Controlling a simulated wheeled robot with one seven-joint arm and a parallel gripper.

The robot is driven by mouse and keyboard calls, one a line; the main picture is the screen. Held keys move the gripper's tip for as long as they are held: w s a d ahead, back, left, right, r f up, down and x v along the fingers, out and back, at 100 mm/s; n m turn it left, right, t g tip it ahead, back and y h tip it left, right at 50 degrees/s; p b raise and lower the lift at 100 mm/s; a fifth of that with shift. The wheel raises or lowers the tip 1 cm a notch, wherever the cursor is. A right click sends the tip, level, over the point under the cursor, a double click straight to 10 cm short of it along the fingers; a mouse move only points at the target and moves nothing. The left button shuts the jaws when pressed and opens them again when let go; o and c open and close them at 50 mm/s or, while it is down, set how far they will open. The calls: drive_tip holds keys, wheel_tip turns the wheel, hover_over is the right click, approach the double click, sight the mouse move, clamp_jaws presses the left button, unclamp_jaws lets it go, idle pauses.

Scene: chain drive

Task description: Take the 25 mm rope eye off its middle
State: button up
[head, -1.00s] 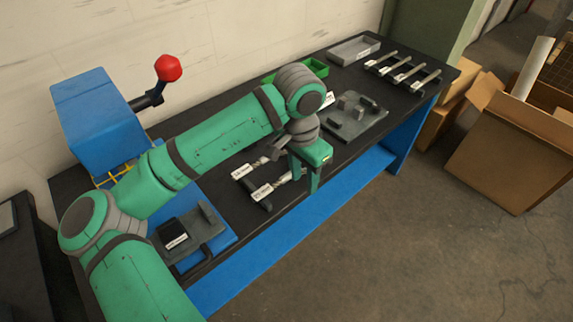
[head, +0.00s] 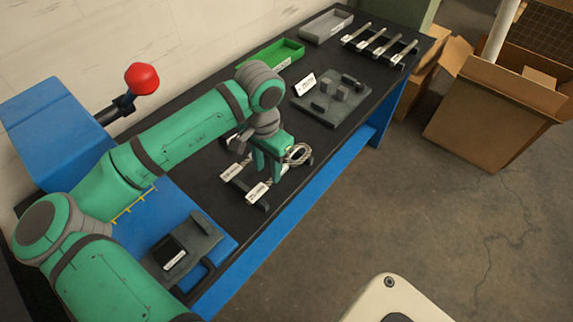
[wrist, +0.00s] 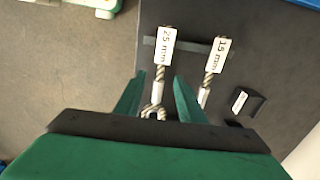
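The 25 mm rope eye lies on the dark bench. Its white label (wrist: 165,45) is at the top of the wrist view, with twisted rope and a silver sleeve (wrist: 158,88) below it. The loop (wrist: 153,112) is partly hidden by my gripper. In the head view its label (head: 257,192) is near the bench's front edge. My gripper (wrist: 157,98) is open, one finger on each side of the sleeve, and I see no contact. In the head view my gripper (head: 268,170) covers part of the ropes, and a loop (head: 299,153) shows to its right.
The neighbouring rope with another label (wrist: 221,56) lies close to the right in the wrist view. A dark crossbar (wrist: 190,46) runs under the labels. In the head view, a grey plate with blocks (head: 310,108), green tray (head: 268,60) and grey tray (head: 322,28) stand farther along the bench.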

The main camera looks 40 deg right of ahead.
sight(269, 181)
drive_tip(key=shift+w+d+f, duration=0.1)
drive_tip(key=shift+f, duration=1.25)
drive_tip(key=shift+d+f, duration=0.1)
drive_tip(key=shift+f, duration=1.25)
clamp_jaws()
